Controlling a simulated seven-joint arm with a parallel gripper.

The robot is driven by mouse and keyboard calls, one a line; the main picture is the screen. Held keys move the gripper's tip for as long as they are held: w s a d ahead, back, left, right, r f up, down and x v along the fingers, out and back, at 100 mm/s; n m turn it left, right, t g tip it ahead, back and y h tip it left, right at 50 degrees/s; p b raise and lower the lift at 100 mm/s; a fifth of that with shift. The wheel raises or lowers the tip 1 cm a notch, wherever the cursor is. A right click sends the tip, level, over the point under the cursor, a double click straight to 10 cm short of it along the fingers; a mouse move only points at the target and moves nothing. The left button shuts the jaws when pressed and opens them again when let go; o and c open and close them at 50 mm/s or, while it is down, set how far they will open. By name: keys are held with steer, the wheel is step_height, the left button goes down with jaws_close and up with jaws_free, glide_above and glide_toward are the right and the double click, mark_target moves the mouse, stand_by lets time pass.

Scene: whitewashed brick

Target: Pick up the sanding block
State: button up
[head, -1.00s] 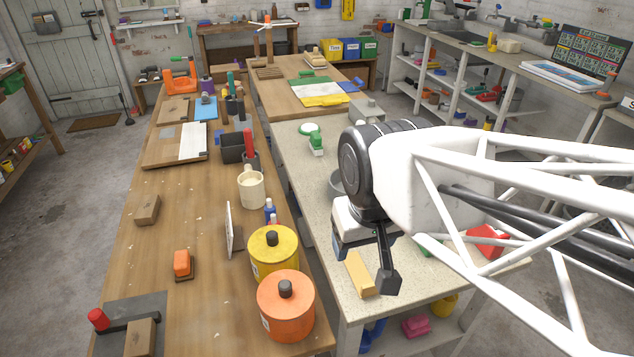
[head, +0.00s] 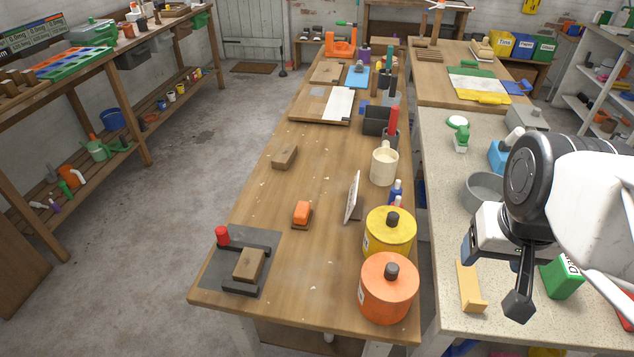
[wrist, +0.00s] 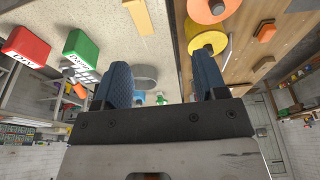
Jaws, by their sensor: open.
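What looks like the sanding block (head: 302,212), a small block with an orange top on a brown base, lies on the near half of the long wooden bench. It also shows in the wrist view (wrist: 265,32) at the upper right. My gripper (head: 495,275) is over the pale counter to the right of the bench, well apart from the block. Its two blue fingers (wrist: 163,80) stand apart in the wrist view with nothing held between them.
A yellow tin (head: 389,235), an orange tin (head: 388,290) and an upright white panel (head: 352,198) stand between my gripper and the block. A plain wooden block (head: 285,157) lies farther back, and a clamp-like fixture (head: 250,265) sits at the near left. Bare wood surrounds the orange-topped block.

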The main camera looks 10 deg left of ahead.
stand_by(0.4)
steer(key=o, duration=0.6)
steer(key=shift+o, duration=0.2)
